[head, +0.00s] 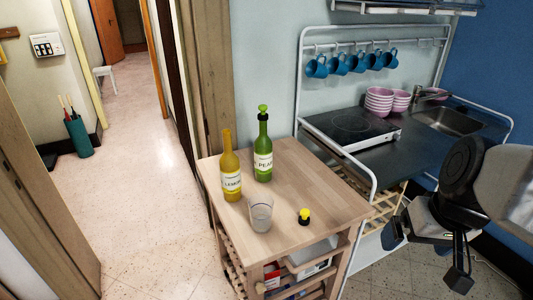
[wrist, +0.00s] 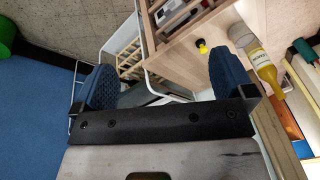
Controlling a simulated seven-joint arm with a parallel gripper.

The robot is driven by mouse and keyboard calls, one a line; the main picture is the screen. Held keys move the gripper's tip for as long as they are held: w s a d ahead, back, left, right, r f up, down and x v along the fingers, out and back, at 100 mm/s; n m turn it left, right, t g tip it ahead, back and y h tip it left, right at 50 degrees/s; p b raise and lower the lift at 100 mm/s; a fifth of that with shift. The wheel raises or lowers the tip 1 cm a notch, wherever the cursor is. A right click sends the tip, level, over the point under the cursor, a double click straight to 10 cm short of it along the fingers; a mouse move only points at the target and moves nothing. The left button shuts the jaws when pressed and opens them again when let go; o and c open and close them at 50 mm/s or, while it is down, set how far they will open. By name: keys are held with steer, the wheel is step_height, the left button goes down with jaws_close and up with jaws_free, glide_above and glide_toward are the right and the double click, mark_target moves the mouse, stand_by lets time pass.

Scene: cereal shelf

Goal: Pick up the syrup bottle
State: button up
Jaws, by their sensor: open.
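Two syrup-like bottles stand upright on the wooden cart top (head: 318,182): a yellow one labelled LEMON (head: 230,170) and a green one labelled PEAR (head: 263,152) with a green stopper. The pictures do not show which one the task means. My gripper (head: 427,256) is to the right of the cart, apart from both bottles, open and empty. In the wrist view its two blue-padded fingers (wrist: 166,82) are spread wide. The yellow bottle (wrist: 266,68) shows at the upper right there, beyond the right finger.
A clear glass (head: 261,214) stands in front of the bottles, with a yellow-and-black stopper (head: 304,216) to its right. Behind are a hotplate (head: 352,125), pink bowls (head: 379,101), a sink (head: 450,121) and hanging blue mugs (head: 338,64). A metal rail (head: 371,190) runs beside the cart. Open floor lies left.

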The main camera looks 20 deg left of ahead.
steer(key=w+a+n+g+y, duration=0.1)
steer(key=w+a+n+y, duration=0.3)
steer(key=w+a, duration=0.55)
steer(key=n+y, duration=0.7)
steer(key=n, duration=0.3)
glide_toward(238, 161)
steer(key=x, duration=0.4)
steer(key=shift+s+a, duration=0.15)
steer(key=shift+a, duration=0.1)
steer(key=shift+w+a+f+n, duration=0.2)
steer(key=shift+a+f+n, duration=0.1)
steer(key=shift+a, duration=0.15)
steer(key=shift+x, duration=1.25)
steer(key=shift+a, duration=0.1)
